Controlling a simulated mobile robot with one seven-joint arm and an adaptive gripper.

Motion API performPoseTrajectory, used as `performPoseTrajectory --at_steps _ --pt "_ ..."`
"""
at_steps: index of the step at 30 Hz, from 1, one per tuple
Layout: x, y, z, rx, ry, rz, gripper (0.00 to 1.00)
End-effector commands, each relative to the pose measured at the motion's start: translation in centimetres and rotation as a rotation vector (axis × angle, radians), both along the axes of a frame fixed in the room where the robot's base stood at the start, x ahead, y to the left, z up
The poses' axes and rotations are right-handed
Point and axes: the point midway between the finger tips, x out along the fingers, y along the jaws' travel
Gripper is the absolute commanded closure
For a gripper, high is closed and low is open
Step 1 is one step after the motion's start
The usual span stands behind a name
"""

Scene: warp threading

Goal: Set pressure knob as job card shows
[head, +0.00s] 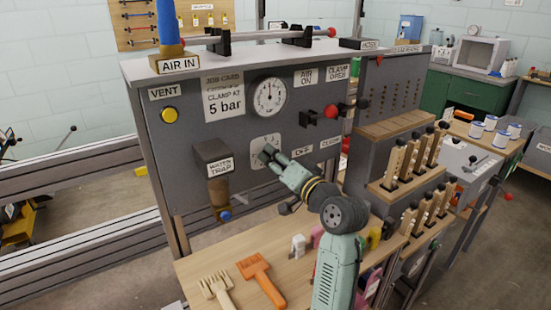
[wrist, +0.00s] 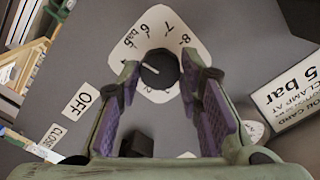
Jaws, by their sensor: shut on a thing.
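The pressure knob (wrist: 160,68) is black and round with a white pointer line, on a white dial plate (wrist: 186,30) with numbers and "bar". My gripper (wrist: 159,78) has its purple-padded fingers on either side of the knob and is shut on it. The fingers cover part of the scale, so I cannot tell which number the pointer meets. In the head view my gripper (head: 267,153) reaches the panel over the dial plate (head: 256,142) and hides the knob. The job card (head: 222,98) reads "CLAMP AT 5 bar". The round gauge (head: 269,97) is above the knob.
The water trap (head: 215,170) hangs left of my gripper. A red-knobbed lever (head: 328,112) sticks out at upper right, and a yellow vent button (head: 169,115) is at left. Orange (head: 262,278) and pale combs lie on the wooden shelf below. Wooden-handled tools (head: 395,165) stand at right.

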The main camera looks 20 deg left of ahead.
Motion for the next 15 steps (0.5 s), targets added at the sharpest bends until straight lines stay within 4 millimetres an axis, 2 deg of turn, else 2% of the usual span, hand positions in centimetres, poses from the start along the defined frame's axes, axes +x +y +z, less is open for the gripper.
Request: performPoseTrajectory --at_steps 8,9,15 --pt "-0.01 -0.01 -0.03 0.000 0.000 0.000 0.95" --pt "-0.01 -0.01 -0.03 0.000 0.000 0.000 0.65" --pt "-0.01 0.00 -0.02 0.000 0.000 0.000 0.52"
